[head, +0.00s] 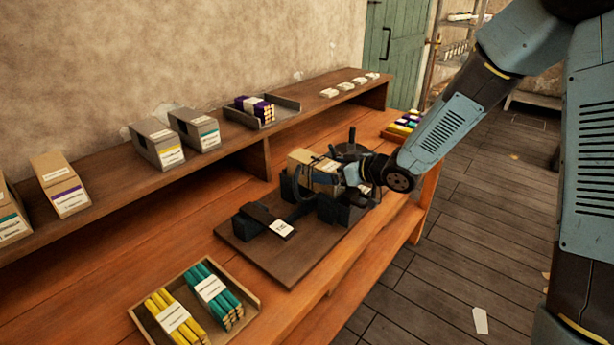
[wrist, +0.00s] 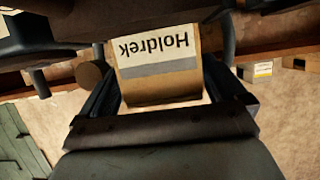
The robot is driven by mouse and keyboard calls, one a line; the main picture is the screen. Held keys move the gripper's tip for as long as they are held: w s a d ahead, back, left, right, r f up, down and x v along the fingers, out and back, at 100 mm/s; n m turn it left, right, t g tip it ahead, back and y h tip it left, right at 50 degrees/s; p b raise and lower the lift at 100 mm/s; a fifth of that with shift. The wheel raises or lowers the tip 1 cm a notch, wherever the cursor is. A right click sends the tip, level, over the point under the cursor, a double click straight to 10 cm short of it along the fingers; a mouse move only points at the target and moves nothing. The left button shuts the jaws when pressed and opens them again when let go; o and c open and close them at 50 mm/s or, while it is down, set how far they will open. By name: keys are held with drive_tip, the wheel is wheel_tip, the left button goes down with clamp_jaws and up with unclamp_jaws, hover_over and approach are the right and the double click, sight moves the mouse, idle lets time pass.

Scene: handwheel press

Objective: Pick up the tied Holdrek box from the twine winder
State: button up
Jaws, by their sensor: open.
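The tan Holdrek box (head: 303,160) sits in the dark twine winder (head: 336,212) on the bench. In the wrist view the Holdrek box (wrist: 158,84) shows a white label, upside down, with a grey band beside it. I cannot make out the twine. My gripper (head: 338,173) is at the right side of the box in the head view and hides part of it. In the wrist view my gripper (wrist: 158,66) is open, with one finger on each side of the box. I cannot tell whether either finger touches it.
The winder stands on a dark board (head: 258,252), with a black labelled block (head: 268,219) at its left. A tray (head: 245,322) of yellow and teal bundles is in front. A raised shelf (head: 130,197) behind carries several boxes. Coloured bundles (head: 404,122) lie beyond the winder.

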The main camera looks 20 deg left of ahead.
drive_tip(key=c, duration=1.1)
